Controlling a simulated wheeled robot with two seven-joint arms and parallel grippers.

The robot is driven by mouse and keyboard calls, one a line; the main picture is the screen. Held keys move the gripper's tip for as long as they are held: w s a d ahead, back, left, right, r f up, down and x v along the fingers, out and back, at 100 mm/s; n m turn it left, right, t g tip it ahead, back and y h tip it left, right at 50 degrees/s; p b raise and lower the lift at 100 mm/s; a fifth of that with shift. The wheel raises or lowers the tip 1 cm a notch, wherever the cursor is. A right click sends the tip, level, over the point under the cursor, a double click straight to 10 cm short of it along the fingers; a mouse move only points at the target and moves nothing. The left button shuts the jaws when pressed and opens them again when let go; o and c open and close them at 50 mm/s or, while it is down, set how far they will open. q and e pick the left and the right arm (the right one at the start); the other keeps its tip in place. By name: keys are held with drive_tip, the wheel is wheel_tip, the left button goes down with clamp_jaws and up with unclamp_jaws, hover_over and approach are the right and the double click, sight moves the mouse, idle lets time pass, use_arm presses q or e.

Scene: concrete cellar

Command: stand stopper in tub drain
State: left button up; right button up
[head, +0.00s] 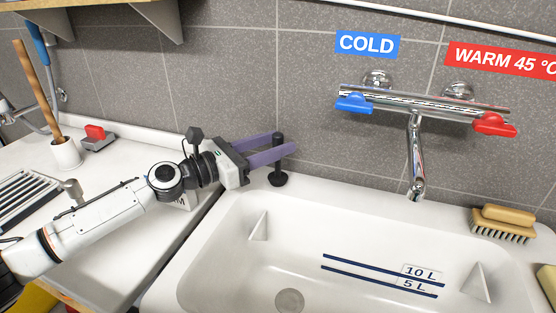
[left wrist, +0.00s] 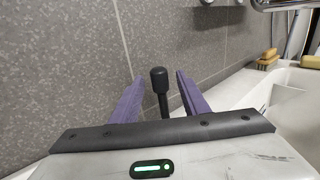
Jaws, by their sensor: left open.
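The black stopper (head: 278,178) stands upright on the back left ledge of the white tub, with a wide foot and a thin stem topped by a knob. My left gripper (head: 282,145) is open, its two purple fingers on either side of the stopper's upper part. In the left wrist view the stopper's knob (left wrist: 159,78) shows between the open fingers (left wrist: 158,98), with a gap to each. The round drain (head: 289,300) is in the tub floor at the bottom edge of the head view, and nothing stands in it. My right gripper is not in view.
The tub (head: 215,262) has a tap (head: 416,150) with blue and red handles above it. A scrubbing brush (head: 503,224) lies on the right rim. A red-topped item (head: 96,133) and a white cup (head: 66,153) stand on the left counter. The tiled wall is close behind the stopper.

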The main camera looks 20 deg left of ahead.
use_arm(q)
drive_tip(key=shift+w+d, duration=0.4)
drive_tip(key=shift+w, duration=0.05)
clamp_jaws()
drive_tip(key=shift+r, duration=0.1)
